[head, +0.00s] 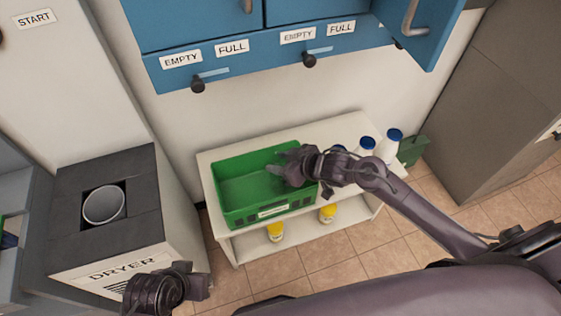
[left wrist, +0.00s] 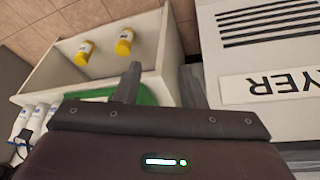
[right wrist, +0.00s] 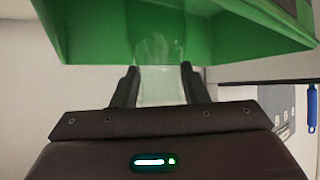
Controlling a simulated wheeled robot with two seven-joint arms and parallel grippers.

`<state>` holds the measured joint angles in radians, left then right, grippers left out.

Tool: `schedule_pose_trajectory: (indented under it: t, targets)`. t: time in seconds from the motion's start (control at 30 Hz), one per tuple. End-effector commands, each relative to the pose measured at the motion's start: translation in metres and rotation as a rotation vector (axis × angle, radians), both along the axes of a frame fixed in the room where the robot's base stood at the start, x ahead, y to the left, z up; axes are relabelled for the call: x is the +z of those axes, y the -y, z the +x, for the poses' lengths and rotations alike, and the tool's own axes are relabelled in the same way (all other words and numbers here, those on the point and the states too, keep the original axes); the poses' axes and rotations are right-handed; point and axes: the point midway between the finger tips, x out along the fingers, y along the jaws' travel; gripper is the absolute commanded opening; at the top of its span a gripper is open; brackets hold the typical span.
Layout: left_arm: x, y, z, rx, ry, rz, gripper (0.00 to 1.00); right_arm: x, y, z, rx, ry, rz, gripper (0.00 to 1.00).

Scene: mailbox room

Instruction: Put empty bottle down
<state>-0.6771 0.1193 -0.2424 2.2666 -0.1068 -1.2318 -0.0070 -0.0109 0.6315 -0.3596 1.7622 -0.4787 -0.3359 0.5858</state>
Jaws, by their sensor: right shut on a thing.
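A clear, see-through bottle (right wrist: 161,88) is between the fingers of my right gripper (right wrist: 160,72) in the right wrist view. The gripper is shut on it. In the head view my right gripper (head: 283,170) is over the right part of the green crate (head: 225,212); the bottle hardly shows there. The crate also fills the upper part of the right wrist view (right wrist: 90,40). I cannot tell whether the bottle touches the crate floor. My left gripper (head: 198,282) is in front of the dryer; its fingers stand apart and empty in the left wrist view (left wrist: 160,85).
The crate stands on a white shelf unit (head: 225,157). Blue-capped white bottles (head: 387,147) stand right of it, partly behind my right arm. Yellow bottles (head: 327,213) are on the lower shelf. The dryer (head: 145,235) is at left. Blue cabinets (head: 220,25) hang above, one door open.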

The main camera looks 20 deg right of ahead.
Motion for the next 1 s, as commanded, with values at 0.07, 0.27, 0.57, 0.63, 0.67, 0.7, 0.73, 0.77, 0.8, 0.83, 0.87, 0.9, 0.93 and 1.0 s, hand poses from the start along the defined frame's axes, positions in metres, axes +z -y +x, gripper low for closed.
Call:
schedule_pose_trajectory:
  t: [0.07,0.27,0.57,0.63,0.67,0.7,0.73,0.77,0.8,0.83,0.87,0.9,0.93,1.0]
  targets:
    - [0.000,0.000,0.000,0.000,0.000,0.000,0.36,0.000,0.000,0.001,-0.001,0.002,0.001,0.00]
    - [0.000,0.000,0.000,-0.001,0.002,0.000,0.36,-0.002,0.000,0.000,0.000,0.000,0.000,0.57]
    - [0.000,0.000,0.000,0.000,0.001,-0.001,0.36,-0.002,0.000,0.000,0.000,0.000,0.000,0.62]
    - [0.000,0.000,0.000,0.000,0.001,0.000,0.36,0.001,0.000,0.000,0.000,0.001,-0.001,0.62]
    - [0.002,0.000,0.000,0.000,-0.001,0.000,0.36,0.002,0.002,-0.001,-0.001,0.000,-0.001,0.62]
    - [0.003,0.000,-0.001,0.001,-0.005,0.002,0.36,0.005,0.004,-0.004,-0.001,0.000,-0.001,0.62]
    - [0.004,-0.001,-0.001,0.003,-0.009,0.004,0.36,0.008,0.006,-0.007,-0.001,0.000,-0.001,0.62]
    - [0.005,-0.002,-0.002,0.004,-0.016,0.006,0.36,0.010,0.008,-0.010,-0.001,-0.002,-0.002,0.62]
    - [0.006,-0.007,-0.003,0.010,-0.035,0.019,0.36,0.015,0.012,-0.015,-0.001,-0.002,-0.002,0.62]
    - [0.006,-0.011,-0.004,0.017,-0.050,0.030,0.36,0.018,0.014,-0.020,0.000,-0.002,-0.003,0.62]
    - [0.007,-0.014,-0.004,0.023,-0.063,0.038,0.36,0.023,0.017,-0.024,0.002,-0.002,-0.004,0.62]
    - [0.008,-0.017,-0.005,0.028,-0.079,0.048,0.36,0.027,0.022,-0.030,0.000,-0.003,-0.004,0.62]
    - [0.009,-0.019,-0.007,0.033,-0.092,0.054,0.36,0.031,0.026,-0.036,0.001,-0.004,-0.004,0.62]
    - [0.011,-0.025,-0.009,0.042,-0.122,0.069,0.36,0.040,0.033,-0.047,0.002,-0.004,-0.004,0.62]
